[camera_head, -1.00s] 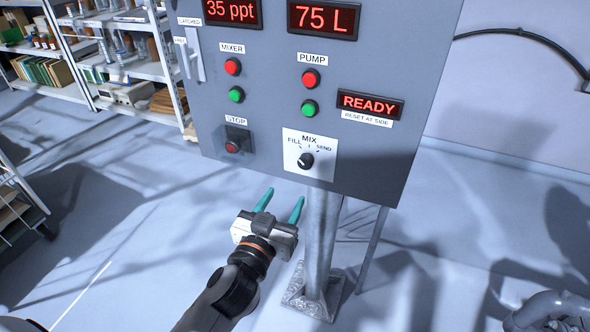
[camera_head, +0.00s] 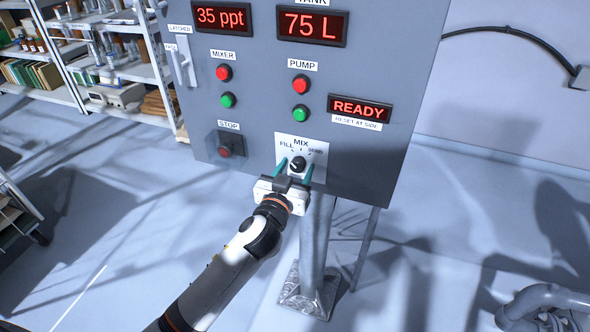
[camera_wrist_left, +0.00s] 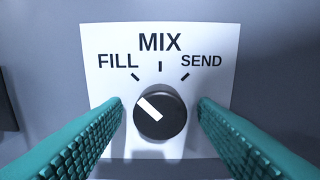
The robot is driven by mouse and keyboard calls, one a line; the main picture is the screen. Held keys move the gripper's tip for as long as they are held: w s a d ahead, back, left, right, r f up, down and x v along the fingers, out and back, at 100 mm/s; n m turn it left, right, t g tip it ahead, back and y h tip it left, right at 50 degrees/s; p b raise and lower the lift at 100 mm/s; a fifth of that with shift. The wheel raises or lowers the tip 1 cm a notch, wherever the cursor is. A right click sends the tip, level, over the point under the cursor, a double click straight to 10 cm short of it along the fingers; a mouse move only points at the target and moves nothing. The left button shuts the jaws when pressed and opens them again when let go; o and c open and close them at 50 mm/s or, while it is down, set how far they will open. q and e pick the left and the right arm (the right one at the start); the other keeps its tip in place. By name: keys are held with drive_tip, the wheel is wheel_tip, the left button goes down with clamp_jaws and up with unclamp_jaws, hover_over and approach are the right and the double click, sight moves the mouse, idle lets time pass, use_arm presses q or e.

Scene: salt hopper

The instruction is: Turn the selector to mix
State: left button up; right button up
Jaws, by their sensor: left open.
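The selector (camera_head: 298,163) is a round black knob on a white plate (camera_head: 311,146) low on the grey panel. In the left wrist view the knob (camera_wrist_left: 160,115) has a white pointer line aimed up and left, toward FILL. The MIX mark (camera_wrist_left: 160,66) is straight above the knob and SEND is at upper right. My left gripper (camera_head: 293,170) is open, with one teal finger on each side of the knob. In the left wrist view gaps show between the fingers (camera_wrist_left: 160,127) and the knob. My right gripper is not in view.
The panel (camera_head: 235,60) also carries a STOP button (camera_head: 225,152) left of the selector, red and green MIXER and PUMP buttons above, and a READY display (camera_head: 360,107). A metal post (camera_head: 316,240) stands below the panel. Shelves (camera_head: 110,70) are at the left.

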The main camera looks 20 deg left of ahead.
use_arm(q)
drive_tip(key=shift+c, duration=0.5)
drive_tip(key=c, duration=0.9)
drive_tip(key=shift+o, duration=0.2)
drive_tip(key=shift+m, duration=0.3)
drive_tip(key=m+p, duration=0.2)
drive_tip(key=m, duration=0.2)
drive_tip(key=shift+r, duration=0.1)
drive_tip(key=shift+a+m+p, duration=0.1)
drive_tip(key=shift+m+p, duration=0.4)
drive_tip(key=shift+m, duration=1.5)
drive_tip(key=o, duration=1)
drive_tip(key=shift+c, duration=0.2)
